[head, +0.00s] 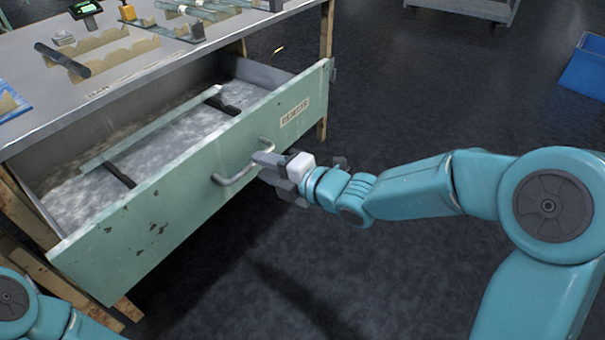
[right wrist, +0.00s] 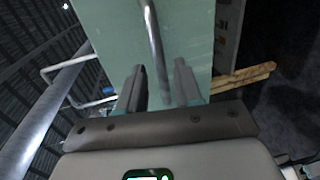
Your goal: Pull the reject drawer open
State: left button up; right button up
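The reject drawer (head: 150,205) has a worn green front with a "REJECTS" label (head: 295,112). It stands pulled well out from the bench, its inside in plain view. A metal bar handle (head: 236,178) is on its front, and also shows in the right wrist view (right wrist: 153,40). My right gripper (head: 264,163) is at the handle's right end. In the right wrist view its two fingers (right wrist: 159,90) stand apart on either side of the bar, with gaps showing; contact cannot be made out. My left gripper is out of view; only part of my left arm shows at lower left.
Inside the drawer a long glass piece (head: 150,130) lies across dark supports. The bench top (head: 30,75) holds glass tubes, notched racks and a small device with a green display (head: 85,8). A blue bin (head: 585,66) stands far right.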

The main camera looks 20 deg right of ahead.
jog(key=p+v, duration=0.2)
jog(key=v, duration=1)
jog(key=shift+s, duration=0.2)
